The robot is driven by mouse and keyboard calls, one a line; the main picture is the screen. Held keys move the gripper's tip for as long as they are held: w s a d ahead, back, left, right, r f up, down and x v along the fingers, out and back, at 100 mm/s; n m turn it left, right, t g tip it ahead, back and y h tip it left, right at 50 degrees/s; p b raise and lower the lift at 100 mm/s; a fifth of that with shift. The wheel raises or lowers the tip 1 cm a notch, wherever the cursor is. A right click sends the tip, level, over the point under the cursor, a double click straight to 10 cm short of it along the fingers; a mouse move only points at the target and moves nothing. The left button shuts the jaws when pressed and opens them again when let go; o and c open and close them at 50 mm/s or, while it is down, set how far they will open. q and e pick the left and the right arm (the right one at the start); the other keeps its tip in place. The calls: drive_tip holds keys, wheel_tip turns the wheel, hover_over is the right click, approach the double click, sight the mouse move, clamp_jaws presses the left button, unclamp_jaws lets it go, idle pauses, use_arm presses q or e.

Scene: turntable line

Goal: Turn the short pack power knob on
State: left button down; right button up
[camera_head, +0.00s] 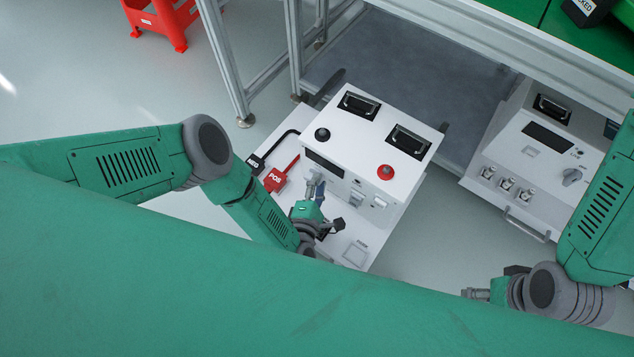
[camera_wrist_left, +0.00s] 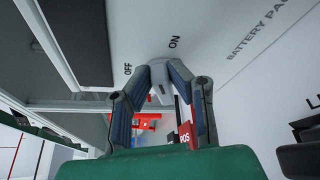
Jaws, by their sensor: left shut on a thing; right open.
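The short pack is a white box (camera_head: 345,130) with two black handles on top, in the middle of the head view. In the left wrist view, its grey power knob (camera_wrist_left: 160,83) sits between the OFF and ON labels on the white panel. My left gripper (camera_head: 317,182) is at the front face of the box. It is shut on the knob, with a finger on each side in the left wrist view (camera_wrist_left: 160,75). The fingers hide much of the knob, so I cannot tell which label it points to. My right gripper (camera_head: 474,293) is open and apart from the packs, at lower right.
Red POS (camera_head: 275,179) and black NEG (camera_head: 254,163) connectors are beside the box's left side. A red button (camera_head: 385,172) and a black knob (camera_head: 322,134) are on the box. Another white unit (camera_head: 535,150) with a grey knob (camera_head: 572,176) stands at right, under the bench frame.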

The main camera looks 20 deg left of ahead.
sight(323, 158)
use_arm(q)
drive_tip(key=m, duration=0.1)
drive_tip(key=f+m+t, duration=0.1)
drive_tip(key=m, duration=0.2)
drive_tip(key=shift+s+d+f+t, duration=0.2)
drive_tip(key=shift+s+d+t, duration=0.05)
drive_tip(key=shift+t, duration=0.05)
drive_tip(key=shift+f+m, duration=0.1)
drive_tip(key=shift+m, duration=0.2)
drive_tip(key=c, duration=1.5)
unclamp_jaws()
drive_tip(key=shift+w, duration=0.1)
drive_tip(key=shift+w+r, duration=0.1)
drive_tip(key=shift+r, duration=0.65)
wheel_tip(323, 158, up, 9)
drive_tip(key=shift+f, duration=0.2)
